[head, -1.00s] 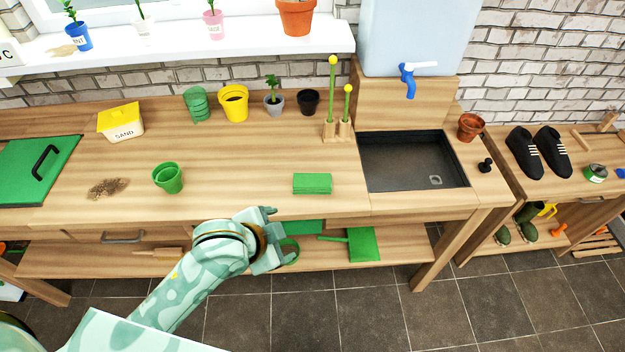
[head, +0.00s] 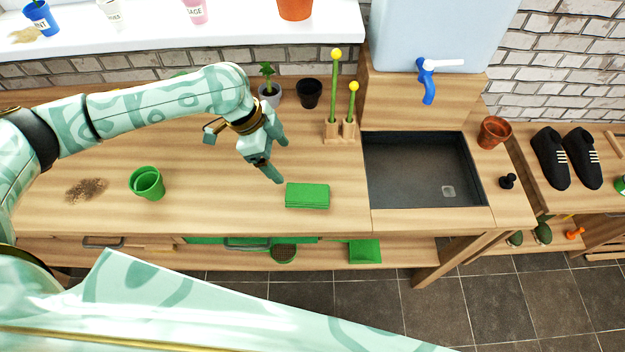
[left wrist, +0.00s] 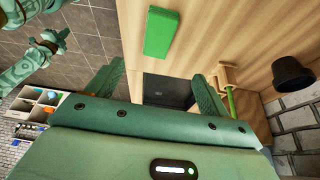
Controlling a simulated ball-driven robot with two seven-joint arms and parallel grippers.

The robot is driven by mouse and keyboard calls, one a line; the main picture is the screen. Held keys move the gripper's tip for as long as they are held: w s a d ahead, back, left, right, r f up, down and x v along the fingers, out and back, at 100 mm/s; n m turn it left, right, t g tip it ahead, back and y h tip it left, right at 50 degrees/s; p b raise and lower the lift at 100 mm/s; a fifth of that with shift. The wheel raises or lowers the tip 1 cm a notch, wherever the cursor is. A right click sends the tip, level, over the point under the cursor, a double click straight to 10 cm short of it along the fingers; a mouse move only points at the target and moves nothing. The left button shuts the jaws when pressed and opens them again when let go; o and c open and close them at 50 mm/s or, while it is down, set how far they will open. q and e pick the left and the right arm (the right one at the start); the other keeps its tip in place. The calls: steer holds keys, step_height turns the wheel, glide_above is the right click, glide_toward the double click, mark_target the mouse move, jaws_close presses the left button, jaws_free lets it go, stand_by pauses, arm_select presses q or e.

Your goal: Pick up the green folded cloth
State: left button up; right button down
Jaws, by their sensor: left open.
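The green folded cloth (head: 307,196) lies flat on the wooden bench top, left of the sink basin. It also shows in the left wrist view (left wrist: 161,32), beyond the fingers. My left gripper (head: 281,161) is open and empty, above the bench just behind and to the left of the cloth, apart from it. Its two spread fingers show in the left wrist view (left wrist: 160,88).
A sink basin (head: 420,170) is right of the cloth. Wooden holders with yellow-tipped green sticks (head: 334,95) and a black pot (head: 309,93) stand behind it. A green pot (head: 147,183) and spilled brown grains (head: 87,190) are at left. Bench around the cloth is clear.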

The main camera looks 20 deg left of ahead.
arm_select(q)
steer(key=b, duration=0.1)
glide_toward(306, 193)
steer(key=shift+s+d+f, duration=0.15)
steer(key=shift+s+d, duration=0.05)
steer(key=shift+s, duration=0.5)
steer(key=f, duration=0.1)
steer(key=w+d+f, duration=0.1)
steer(key=f, duration=0.1)
steer(key=shift+w+d+b, duration=0.1)
steer(key=shift+w+b, duration=0.25)
steer(key=shift+b, duration=0.05)
steer(key=shift+s+d+f, duration=0.1)
steer(key=shift+d+f, duration=0.05)
steer(key=shift+f, duration=0.3)
steer(key=b+x, duration=0.1)
steer(key=x, duration=0.3)
steer(key=shift+w+f, duration=0.25)
steer(key=shift+f, duration=0.15)
steer(key=shift+s+r, duration=0.1)
arm_select(e)
steer(key=s+f, duration=0.3)
steer(key=s, duration=0.1)
steer(key=shift+f, duration=0.3)
arm_select(q)
steer(key=shift+c, duration=0.3)
arm_select(e)
steer(key=shift+s, duration=0.1)
arm_select(q)
steer(key=c, duration=1)
